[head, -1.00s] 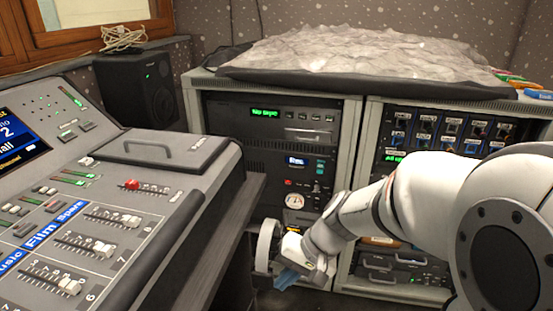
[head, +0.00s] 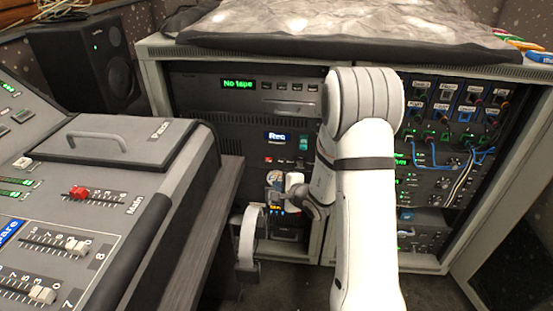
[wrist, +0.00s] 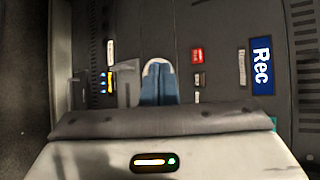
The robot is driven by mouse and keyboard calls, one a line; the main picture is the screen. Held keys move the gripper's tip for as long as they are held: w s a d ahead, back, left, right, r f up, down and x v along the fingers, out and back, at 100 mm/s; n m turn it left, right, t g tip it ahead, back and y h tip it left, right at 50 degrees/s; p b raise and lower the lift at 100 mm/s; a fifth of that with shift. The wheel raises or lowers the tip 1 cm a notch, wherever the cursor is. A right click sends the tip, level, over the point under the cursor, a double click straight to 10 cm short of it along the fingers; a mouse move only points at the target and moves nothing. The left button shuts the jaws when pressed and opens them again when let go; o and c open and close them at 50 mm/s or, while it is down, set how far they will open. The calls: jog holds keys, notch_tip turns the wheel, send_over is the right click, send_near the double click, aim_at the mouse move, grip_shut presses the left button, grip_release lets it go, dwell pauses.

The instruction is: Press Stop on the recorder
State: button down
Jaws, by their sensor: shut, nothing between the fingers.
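Below the display is a row with a red button (head: 268,159) and smaller pale buttons. In the wrist view the red button (wrist: 197,55) and a pale button (wrist: 198,80) are clear; their labels are too small to read, so I cannot tell which is Stop. My gripper (wrist: 158,66) is shut and empty, its blue fingers pointing toward the panel below the button row. In the head view my arm hides the recorder's right side.
The mixing console (head: 110,180) stands at left, its edge near the rack. A "No tape" unit (head: 190,85) sits above the recorder. A patch rack with cables (head: 440,150) is at right.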

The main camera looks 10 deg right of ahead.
aim_at(281, 161)
jog(key=shift+w+d+f, duration=0.15)
jog(key=shift+w+d, duration=0.1)
jog(key=shift+w+d+p, duration=0.4)
jog(key=shift+w+d, duration=0.05)
jog(key=shift+w, duration=0.95)
jog(key=shift+w+d+p, duration=0.4)
jog(key=shift+w+d, duration=0.05)
jog(key=shift+w, duration=0.9)
jog(key=shift+w+d+p, duration=0.4)
jog(key=shift+w+d, duration=0.05)
jog(key=shift+w, duration=0.95)
jog(key=shift+w, duration=0.1)
jog(key=shift+w+d+b, duration=0.1)
jog(key=shift+w+b, duration=0.2)
jog(key=shift+b, duration=0.25)
